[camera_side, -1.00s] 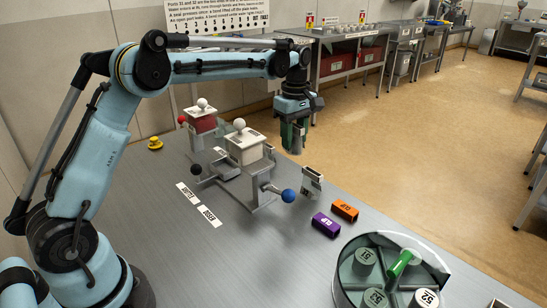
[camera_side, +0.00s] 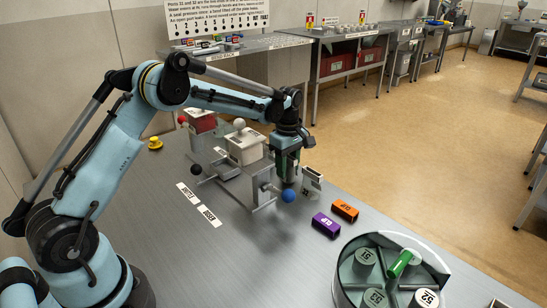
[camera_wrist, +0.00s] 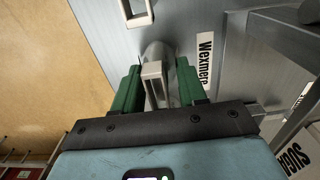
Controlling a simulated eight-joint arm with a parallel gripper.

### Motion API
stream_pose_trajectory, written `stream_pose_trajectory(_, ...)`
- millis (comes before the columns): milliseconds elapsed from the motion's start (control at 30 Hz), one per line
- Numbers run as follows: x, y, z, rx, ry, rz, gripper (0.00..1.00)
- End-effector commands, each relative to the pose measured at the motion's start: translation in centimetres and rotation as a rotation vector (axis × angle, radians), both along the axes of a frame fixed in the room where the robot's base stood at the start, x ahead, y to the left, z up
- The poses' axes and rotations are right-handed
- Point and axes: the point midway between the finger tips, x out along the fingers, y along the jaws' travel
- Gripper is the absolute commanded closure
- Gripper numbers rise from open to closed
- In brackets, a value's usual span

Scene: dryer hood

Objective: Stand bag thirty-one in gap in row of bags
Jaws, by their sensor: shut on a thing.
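My gripper (camera_side: 288,165) has green fingers and is low over the bench, behind the blue-knobbed grey bracket in the side view. In the wrist view my gripper (camera_wrist: 157,85) is shut on a pale grey piece (camera_wrist: 157,50) with a rounded top and a rectangular frame between the fingers. I cannot tell whether this piece touches the bench. I see no number 31 on it. No row of bags with a gap can be made out.
The grey bracket with a blue knob (camera_side: 288,195) stands close to my gripper. A pale slotted holder (camera_side: 312,180) is just right of it. Purple (camera_side: 326,225) and orange (camera_side: 345,210) blocks lie nearer the dish. White and red boxes stand behind. The front middle of the bench is clear.

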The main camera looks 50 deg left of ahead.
Motion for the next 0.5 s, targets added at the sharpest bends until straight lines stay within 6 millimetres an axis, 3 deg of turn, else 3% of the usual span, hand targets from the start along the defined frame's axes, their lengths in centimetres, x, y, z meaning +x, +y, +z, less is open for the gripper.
stream_pose_trajectory(300,0.01,0.00,-0.24,0.000,0.000,0.000,0.93)
stream_pose_trajectory(333,0.01,0.00,-0.27,0.000,0.000,0.000,0.57)
stream_pose_trajectory(500,0.01,0.00,-0.24,0.000,0.000,0.000,0.33)
